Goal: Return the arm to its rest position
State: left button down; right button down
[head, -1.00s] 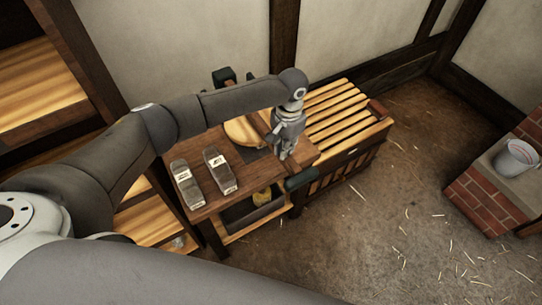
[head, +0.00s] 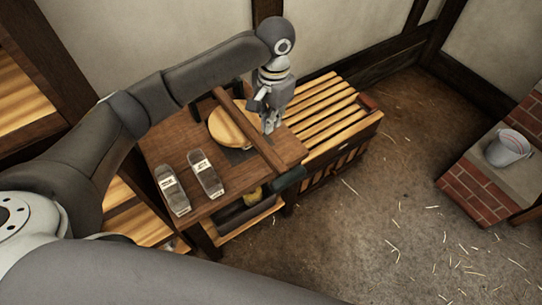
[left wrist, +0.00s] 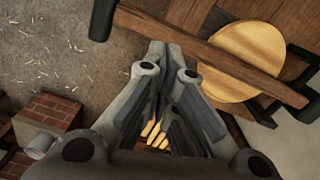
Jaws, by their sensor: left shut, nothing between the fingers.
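My left gripper (head: 269,127) is shut and empty, pointing down above the wooden workbench (head: 219,217). It appears beside the long wooden bar that crosses the bench top. My left arm reaches in from the left over the back of the bench. In the left wrist view the same gripper (left wrist: 166,48) has its fingers together with nothing held. The wooden bar (left wrist: 215,55) and a round wooden disc (left wrist: 240,62) lie beyond the fingers there. My right gripper is not in view.
The round disc (head: 231,127) and two labelled grey blocks (head: 173,190) (head: 206,174) rest on the bench. A slatted wooden chest (head: 330,113) stands right of it. A grey bucket (head: 507,147) sits on a brick-sided block (head: 474,198). The straw-strewn floor between is open.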

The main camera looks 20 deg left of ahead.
pick_arm(q)
jog(key=shift+r, duration=0.4)
jog(key=shift+s, duration=0.1)
